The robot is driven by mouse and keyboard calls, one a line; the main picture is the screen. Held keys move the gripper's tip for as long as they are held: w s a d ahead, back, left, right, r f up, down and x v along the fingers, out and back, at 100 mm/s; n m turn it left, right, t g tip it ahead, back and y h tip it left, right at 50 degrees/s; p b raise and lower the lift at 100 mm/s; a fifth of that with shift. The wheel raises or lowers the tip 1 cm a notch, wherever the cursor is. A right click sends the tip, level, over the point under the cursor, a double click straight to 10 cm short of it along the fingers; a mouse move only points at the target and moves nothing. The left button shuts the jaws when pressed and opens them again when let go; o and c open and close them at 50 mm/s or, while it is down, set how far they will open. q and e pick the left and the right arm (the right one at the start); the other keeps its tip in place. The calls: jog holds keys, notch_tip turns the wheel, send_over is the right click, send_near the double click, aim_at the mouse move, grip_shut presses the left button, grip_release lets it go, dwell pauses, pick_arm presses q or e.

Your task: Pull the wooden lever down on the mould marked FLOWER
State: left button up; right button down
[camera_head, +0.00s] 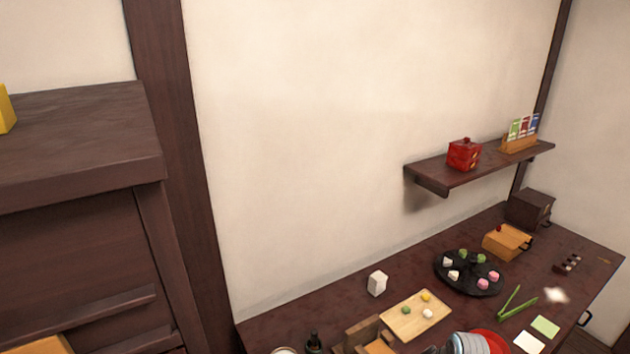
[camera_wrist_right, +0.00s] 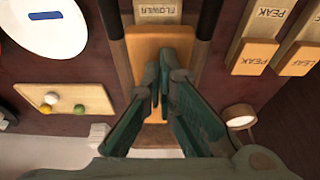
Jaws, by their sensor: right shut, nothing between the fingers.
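The mould marked FLOWER shows at the top middle of the right wrist view, with its label (camera_wrist_right: 157,10) upside down. An orange-brown wooden piece, apparently its lever (camera_wrist_right: 139,44), lies below the label between two dark bars. My right gripper (camera_wrist_right: 160,88) is shut and empty, its dark green fingers in front of this wooden piece. The fingers hide part of the wood, and I cannot tell whether they touch it. In the head view a wooden mould (camera_head: 362,335) shows in part at the bottom edge, its marking unreadable. My left gripper is not in view.
Moulds marked PEAK (camera_wrist_right: 258,50) and LEAF (camera_wrist_right: 300,58) stand to the right. A wooden board with small balls (camera_wrist_right: 80,98) and a white plate (camera_wrist_right: 48,45) lie left. In the head view a black round tray (camera_head: 452,284) and green tongs (camera_head: 518,307) lie on the dark table.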

jog(key=shift+s+f, duration=0.1)
jog(key=shift+f, duration=0.7)
dwell(0.5)
jog(key=shift+s+f, duration=0.15)
jog(key=shift+f, duration=0.05)
dwell(0.8)
notch_tip(320, 180, up, 3)
jog(key=p, duration=0.4)
jog(key=r, duration=0.3)
jog(key=shift+w+r+p, duration=0.15)
jog(key=shift+w+p, duration=0.1)
jog(key=shift+p, duration=0.05)
jog(key=shift+r, duration=0.45)
